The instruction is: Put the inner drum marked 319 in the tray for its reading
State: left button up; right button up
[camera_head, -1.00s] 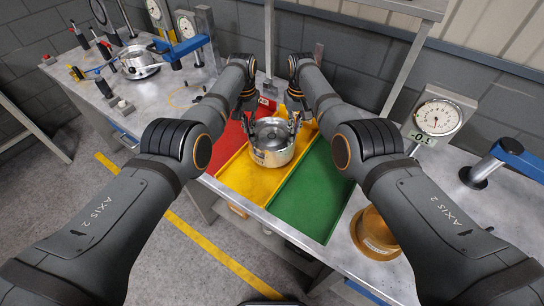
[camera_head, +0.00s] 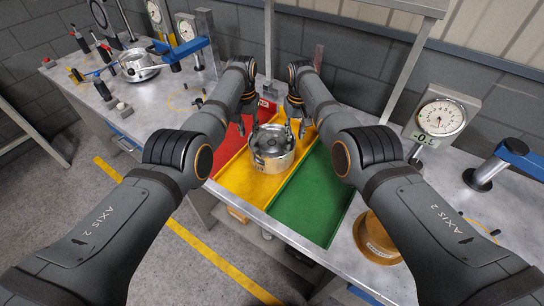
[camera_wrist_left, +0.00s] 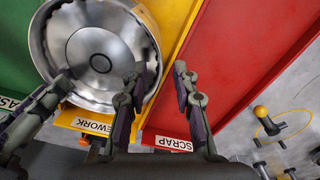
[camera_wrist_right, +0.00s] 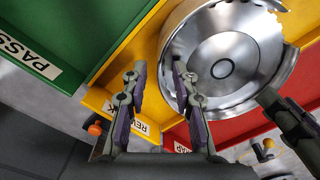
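A silver inner drum (camera_head: 272,160) sits upright in the yellow tray (camera_head: 240,181), labelled REWORK in the left wrist view (camera_wrist_left: 90,125). Dark marks on its side are too small to read. The red SCRAP tray (camera_head: 222,146) lies left of it, the green PASS tray (camera_head: 312,200) right. My left gripper (camera_head: 252,128) is at the drum's left rim; in its wrist view (camera_wrist_left: 162,75) its fingers are spread, with the rim between them. My right gripper (camera_head: 295,125) is at the right rim, fingers also spread in its wrist view (camera_wrist_right: 157,75).
A dial gauge (camera_head: 440,118) with a small readout stands at right, near an orange-brown ring-shaped part (camera_head: 378,238) and a blue-armed post (camera_head: 510,155). Another silver part (camera_head: 138,66) sits at a blue fixture at back left. The green tray is empty.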

pick_arm(q)
notch_tip(320, 180, up, 11)
jog(key=shift+s, duration=0.15)
pick_arm(e)
notch_tip(320, 180, up, 12)
dwell(0.4)
dwell(0.3)
